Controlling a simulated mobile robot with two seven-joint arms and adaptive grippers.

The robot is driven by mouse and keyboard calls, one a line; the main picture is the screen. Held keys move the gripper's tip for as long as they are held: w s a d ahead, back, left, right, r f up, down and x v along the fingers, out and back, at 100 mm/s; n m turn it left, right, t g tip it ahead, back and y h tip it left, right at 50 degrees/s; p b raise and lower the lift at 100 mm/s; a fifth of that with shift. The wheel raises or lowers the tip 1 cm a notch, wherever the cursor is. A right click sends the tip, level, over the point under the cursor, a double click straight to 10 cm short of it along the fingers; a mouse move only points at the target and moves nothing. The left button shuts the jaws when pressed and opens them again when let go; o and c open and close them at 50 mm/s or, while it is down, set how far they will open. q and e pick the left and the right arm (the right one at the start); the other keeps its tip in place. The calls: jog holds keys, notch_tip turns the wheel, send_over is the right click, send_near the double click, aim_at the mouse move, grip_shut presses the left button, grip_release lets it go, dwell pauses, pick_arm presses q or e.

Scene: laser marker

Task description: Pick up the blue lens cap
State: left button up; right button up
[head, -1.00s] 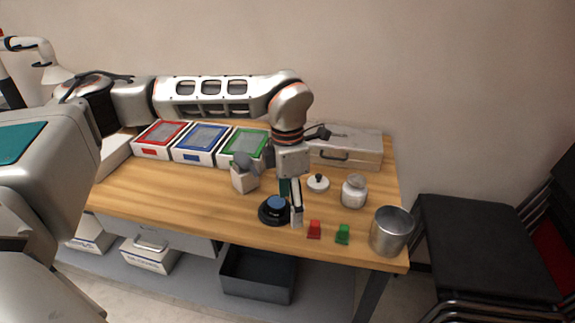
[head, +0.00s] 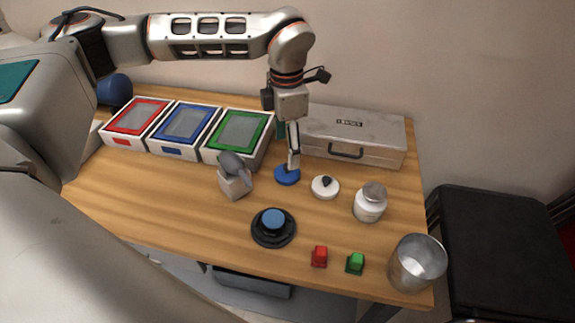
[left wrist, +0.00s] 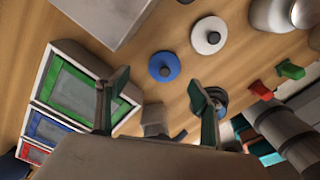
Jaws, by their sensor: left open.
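The blue lens cap (head: 287,175) is a flat blue disc lying on the wooden table, and in the left wrist view the blue cap (left wrist: 164,66) shows a dark knob at its centre. My left gripper (head: 288,150) points down above it, fingers in front of part of the disc in the head view. In the left wrist view the left gripper (left wrist: 160,88) has its two fingers wide apart, with nothing between them. The cap appears just beyond the fingertips, apart from them. My right gripper is not in view.
A white cap (head: 325,187) lies right of the blue one. A grey case (head: 375,140) stands behind. A black round base with a blue top (head: 273,220) is in front. A jar (head: 369,203), metal cup (head: 417,263) and red (head: 319,256) and green (head: 355,263) pieces stand to the right.

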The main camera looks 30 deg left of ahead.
aim_at(287, 171)
pick_arm(q)
jog(key=f, duration=0.6)
jog(key=shift+s+d+f, duration=0.25)
jog(key=shift+s+f, duration=0.15)
jog(key=shift+c, duration=0.4)
jog(key=c, duration=0.8)
